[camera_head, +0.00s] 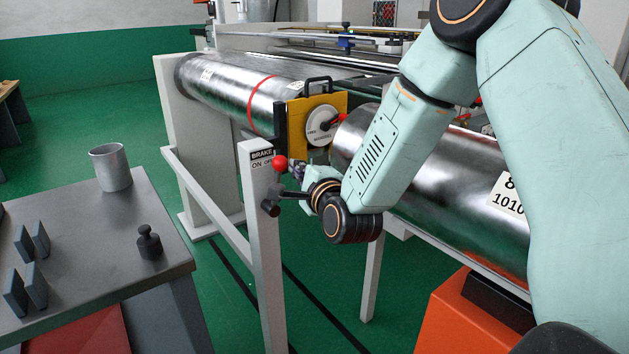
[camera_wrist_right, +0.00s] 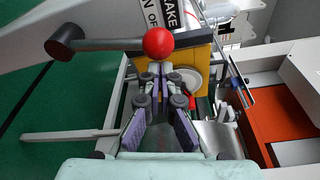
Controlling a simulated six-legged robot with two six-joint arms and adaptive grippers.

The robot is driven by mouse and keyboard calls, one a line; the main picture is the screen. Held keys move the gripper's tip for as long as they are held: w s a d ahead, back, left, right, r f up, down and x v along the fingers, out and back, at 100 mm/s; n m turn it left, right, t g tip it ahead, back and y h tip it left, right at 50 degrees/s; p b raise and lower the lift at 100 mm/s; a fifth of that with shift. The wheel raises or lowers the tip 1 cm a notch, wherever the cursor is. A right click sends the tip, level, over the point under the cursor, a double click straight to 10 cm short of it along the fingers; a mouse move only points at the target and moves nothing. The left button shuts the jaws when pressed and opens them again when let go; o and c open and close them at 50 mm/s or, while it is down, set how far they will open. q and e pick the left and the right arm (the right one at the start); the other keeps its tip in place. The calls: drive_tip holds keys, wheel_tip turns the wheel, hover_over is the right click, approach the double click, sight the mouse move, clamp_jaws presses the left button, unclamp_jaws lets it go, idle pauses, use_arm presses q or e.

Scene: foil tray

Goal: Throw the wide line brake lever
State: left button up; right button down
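The brake lever has a red ball knob (camera_head: 280,162) on a dark arm that rises from a dark pivot at the post's side. The lever stands beside a white post (camera_head: 258,240) with a BRAKE ON OFF label (camera_head: 262,159). In the right wrist view the red ball (camera_wrist_right: 158,43) is just beyond my fingertips, and the lever arm runs left to its pivot. My right gripper (camera_head: 285,193) is close beside the lever below the knob. Its fingertips (camera_wrist_right: 158,69) look drawn together, with nothing visible between them; contact is unclear. My left gripper is out of view.
A large steel roller (camera_head: 225,85) and a yellow plate with a white dial (camera_head: 322,125) lie behind the post. A grey table (camera_head: 90,255) at left holds a metal cup (camera_head: 111,167), a dark weight (camera_head: 149,242) and several blocks. An orange box (camera_head: 455,320) stands low right.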

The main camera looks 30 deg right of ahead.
sight(282, 165)
drive_tip(key=a+n, duration=0.2)
drive_tip(key=a+b, duration=0.1)
drive_tip(key=shift+s+r+n+t, duration=0.15)
drive_tip(key=shift+r+n+t, duration=0.15)
drive_tip(key=shift+n, duration=0.1)
drive_tip(key=a+n+t+b, duration=0.1)
drive_tip(key=a+n+b, duration=0.1)
drive_tip(key=a+n, duration=0.4)
drive_tip(key=shift+s+f+n, duration=0.15)
drive_tip(key=shift+f+n, duration=0.25)
drive_tip(key=shift+f, duration=0.05)
drive_tip(key=shift+s+f, duration=0.1)
drive_tip(key=shift+s, duration=0.05)
